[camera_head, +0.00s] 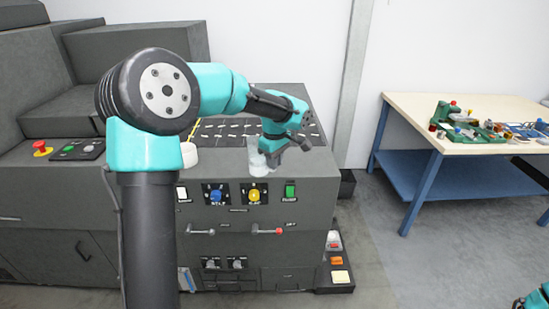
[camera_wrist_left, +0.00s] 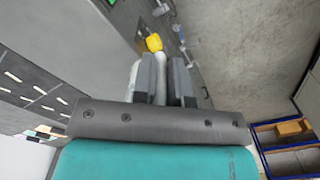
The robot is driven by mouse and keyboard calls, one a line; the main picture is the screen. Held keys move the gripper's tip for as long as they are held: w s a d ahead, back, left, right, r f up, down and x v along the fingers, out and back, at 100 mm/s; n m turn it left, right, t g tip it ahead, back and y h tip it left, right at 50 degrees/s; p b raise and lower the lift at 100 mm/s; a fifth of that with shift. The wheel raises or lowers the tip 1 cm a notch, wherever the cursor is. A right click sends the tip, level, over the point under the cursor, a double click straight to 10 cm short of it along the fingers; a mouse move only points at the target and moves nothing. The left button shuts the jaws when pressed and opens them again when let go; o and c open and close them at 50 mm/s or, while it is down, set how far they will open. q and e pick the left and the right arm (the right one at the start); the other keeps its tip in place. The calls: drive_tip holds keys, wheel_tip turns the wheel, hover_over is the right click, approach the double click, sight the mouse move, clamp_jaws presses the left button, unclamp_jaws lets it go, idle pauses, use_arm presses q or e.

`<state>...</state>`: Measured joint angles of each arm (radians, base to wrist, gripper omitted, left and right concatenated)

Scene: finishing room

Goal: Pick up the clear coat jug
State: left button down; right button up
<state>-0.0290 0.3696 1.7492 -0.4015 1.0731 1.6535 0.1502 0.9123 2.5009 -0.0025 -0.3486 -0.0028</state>
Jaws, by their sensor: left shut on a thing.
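The clear coat jug (camera_head: 257,158) is a pale, translucent container at the front edge of the dark machine's top. My left gripper (camera_head: 286,151) is at its right side and is shut on it. In the left wrist view, the two grey fingers (camera_wrist_left: 166,82) have the pale jug (camera_wrist_left: 135,76) between and beside them, and they hide much of it. I cannot tell whether the jug touches the surface below.
The dark grey machine (camera_head: 110,205) has buttons and levers on its front, below the jug. A workbench (camera_head: 410,107) with a blue lower shelf stands at the right, holding several small parts. Clear floor (camera_head: 390,265) lies between them.

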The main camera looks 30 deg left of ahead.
use_arm(q)
drive_tip(key=shift+s+d+r, duration=0.1)
drive_tip(key=shift+s+d, duration=0.15)
drive_tip(key=shift+s, duration=0.1)
drive_tip(key=shift+s, duration=0.1)
idle(2.0)
